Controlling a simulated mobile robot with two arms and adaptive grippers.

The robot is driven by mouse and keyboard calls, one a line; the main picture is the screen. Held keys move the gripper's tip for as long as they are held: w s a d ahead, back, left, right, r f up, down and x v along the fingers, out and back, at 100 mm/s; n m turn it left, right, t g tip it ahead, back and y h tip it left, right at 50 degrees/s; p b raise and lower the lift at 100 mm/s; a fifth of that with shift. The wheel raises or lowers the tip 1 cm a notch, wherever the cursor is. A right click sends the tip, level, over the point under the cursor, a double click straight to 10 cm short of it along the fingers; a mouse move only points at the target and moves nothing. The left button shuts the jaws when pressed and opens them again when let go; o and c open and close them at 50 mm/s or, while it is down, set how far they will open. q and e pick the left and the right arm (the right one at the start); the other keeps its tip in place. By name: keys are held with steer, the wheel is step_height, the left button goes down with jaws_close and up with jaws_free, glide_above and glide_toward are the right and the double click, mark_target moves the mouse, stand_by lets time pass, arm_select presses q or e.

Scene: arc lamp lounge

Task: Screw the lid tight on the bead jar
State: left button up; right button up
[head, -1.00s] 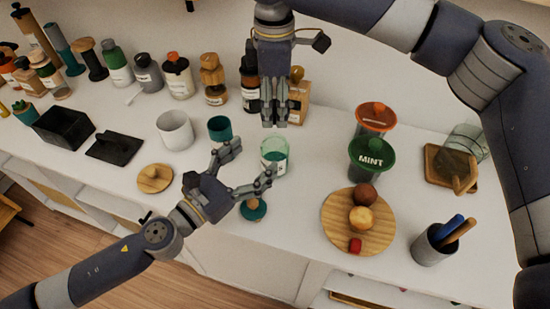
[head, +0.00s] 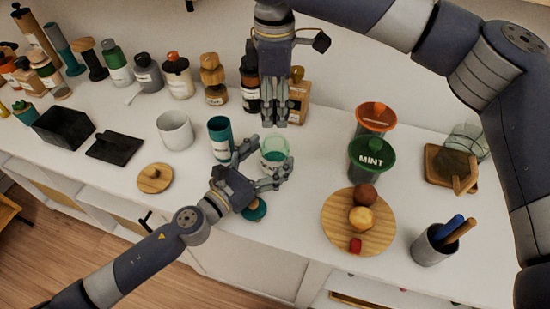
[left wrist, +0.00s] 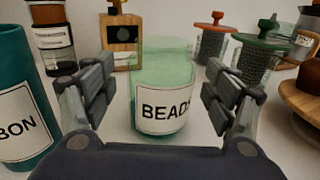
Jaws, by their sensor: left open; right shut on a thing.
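The bead jar (head: 275,150) is translucent green with a white label; in the left wrist view the jar (left wrist: 160,75) stands upright, its label reading "BEAD", no lid visible on it. My left gripper (head: 267,163) is open, its fingers on either side of the jar, with gaps beside it in the left wrist view. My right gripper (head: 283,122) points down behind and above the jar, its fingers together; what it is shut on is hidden. A teal knobbed piece (head: 255,210), like a lid, lies in front of the jar, partly behind my left gripper.
A teal ribbon canister (head: 219,133) stands close left of the jar. A wooden lid (head: 155,178) and a white cup (head: 175,130) are further left. To the right are the mint jar (head: 370,160), an orange-topped jar (head: 376,118) and a round wooden board (head: 340,232).

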arm_select(q)
steer(key=shift+x, duration=0.9)
steer(key=c, duration=1.6)
arm_select(e)
steer(key=shift+f, duration=2.45)
arm_select(q)
steer(key=shift+s, duration=0.1)
arm_select(e)
steer(key=shift+f, duration=0.9)
steer(key=shift+f, duration=0.55)
